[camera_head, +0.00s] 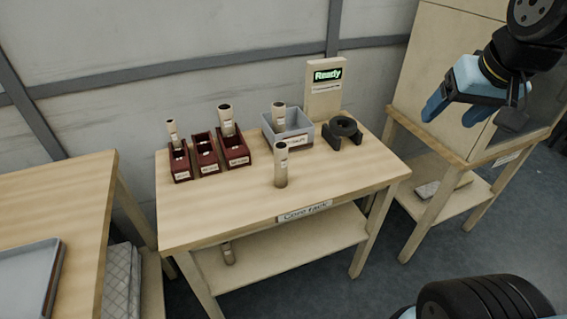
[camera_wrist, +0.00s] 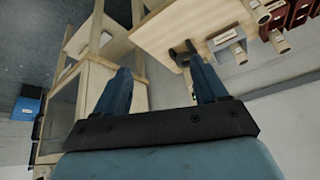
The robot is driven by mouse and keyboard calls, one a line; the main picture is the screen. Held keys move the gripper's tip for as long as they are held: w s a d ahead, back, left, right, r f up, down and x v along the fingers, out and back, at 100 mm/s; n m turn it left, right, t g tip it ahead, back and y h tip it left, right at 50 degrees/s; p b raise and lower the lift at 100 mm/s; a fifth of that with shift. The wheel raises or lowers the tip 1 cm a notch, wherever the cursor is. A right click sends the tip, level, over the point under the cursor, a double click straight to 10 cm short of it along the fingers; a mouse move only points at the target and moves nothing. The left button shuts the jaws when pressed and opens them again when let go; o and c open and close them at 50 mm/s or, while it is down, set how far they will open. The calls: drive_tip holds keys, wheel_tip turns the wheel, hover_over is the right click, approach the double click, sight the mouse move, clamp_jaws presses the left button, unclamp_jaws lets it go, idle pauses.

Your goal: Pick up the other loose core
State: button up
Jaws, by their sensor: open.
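A tan cardboard core (camera_head: 281,165) stands upright and loose on the core rack's top, near the middle; it also shows in the wrist view (camera_wrist: 258,12). Another core (camera_head: 228,253) is on the lower shelf, partly hidden by the tabletop's front edge. One core (camera_head: 279,116) stands in a grey bin (camera_head: 299,138). Two more stand in the left (camera_head: 172,130) and right (camera_head: 226,119) dark red holders; the middle holder (camera_head: 206,153) shows no core. My gripper (camera_head: 470,116) is open and empty, up at the right, well away from the cores. Its fingers show in the wrist view (camera_wrist: 158,65).
A black cradle (camera_head: 343,130) sits beside the bin, before a sign (camera_head: 326,76) reading "Ready". A wooden cabinet stand (camera_head: 430,85) is close to my gripper on the right. Another table with a grey tray (camera_head: 28,280) is at the left. The rack's front right top is clear.

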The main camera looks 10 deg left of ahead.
drive_tip(key=w+a+f+n+y, duration=0.1)
drive_tip(key=w+a+f, duration=0.2)
drive_tip(key=w+a, duration=0.3)
drive_tip(key=n+g, duration=0.1)
drive_tip(key=n, duration=0.3)
approach(285, 146)
drive_tip(key=f, duration=0.1)
drive_tip(key=x, duration=0.8)
drive_tip(key=shift+w+a+f, duration=0.2)
drive_tip(key=shift+w+a, duration=0.05)
drive_tip(key=shift+w, duration=0.05)
drive_tip(key=shift+s+x, duration=0.25)
drive_tip(key=shift+x, duration=1.1)
drive_tip(key=shift+s+x, duration=0.2)
drive_tip(key=shift+x, duration=1.15)
drive_tip(key=shift+a+f, duration=0.15)
drive_tip(key=shift+a, duration=0.1)
drive_tip(key=c, duration=1.1)
drive_tip(key=shift+o, duration=0.2)
